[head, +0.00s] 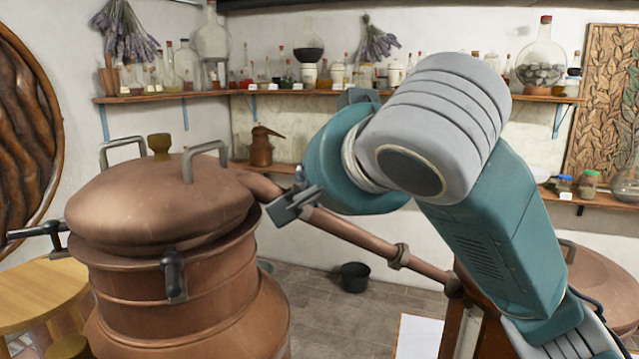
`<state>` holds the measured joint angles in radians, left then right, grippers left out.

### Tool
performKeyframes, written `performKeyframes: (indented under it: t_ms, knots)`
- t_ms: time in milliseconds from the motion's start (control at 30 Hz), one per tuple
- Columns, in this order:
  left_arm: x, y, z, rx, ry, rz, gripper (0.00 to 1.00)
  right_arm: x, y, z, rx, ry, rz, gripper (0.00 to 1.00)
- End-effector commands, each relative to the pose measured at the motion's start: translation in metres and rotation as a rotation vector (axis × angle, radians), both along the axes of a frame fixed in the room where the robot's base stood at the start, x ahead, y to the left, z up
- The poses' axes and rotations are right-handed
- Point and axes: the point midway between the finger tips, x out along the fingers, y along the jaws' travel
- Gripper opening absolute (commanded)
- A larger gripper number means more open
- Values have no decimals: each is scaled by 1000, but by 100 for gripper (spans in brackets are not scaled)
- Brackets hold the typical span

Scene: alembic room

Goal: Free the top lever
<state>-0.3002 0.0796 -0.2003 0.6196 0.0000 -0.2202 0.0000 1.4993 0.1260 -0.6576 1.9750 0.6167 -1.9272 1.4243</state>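A copper still pot with a domed lid (150,205) stands at the left. A dark lever clamp (174,277) hangs upright on its front side. Another lever (40,234) sticks out level at its left edge. My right arm comes in from the lower right, and its wrist is beside the lid's right edge. The grey metal parts of my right gripper (294,203) appear there, close to the rim. They are too small and overlapped to tell fingers from a lever, or open from shut. The top lever cannot be made out clearly. My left gripper is out of view.
A copper pipe (355,235) runs from the lid down to the right, behind my arm. A round wooden table (35,290) is at the left. Shelves of glassware line the back walls. A dark bucket (354,277) stands on the open tiled floor.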

Motion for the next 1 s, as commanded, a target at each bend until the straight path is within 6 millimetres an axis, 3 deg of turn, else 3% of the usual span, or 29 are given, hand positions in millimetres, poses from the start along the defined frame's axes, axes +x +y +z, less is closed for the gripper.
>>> performKeyframes:
  t_ms: [433, 1000]
  knots:
    - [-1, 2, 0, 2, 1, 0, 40, -7, -2, 4, -1, -1, 2, 32]
    - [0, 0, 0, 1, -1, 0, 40, -94, -32, 46, -2, -4, 0, 32]
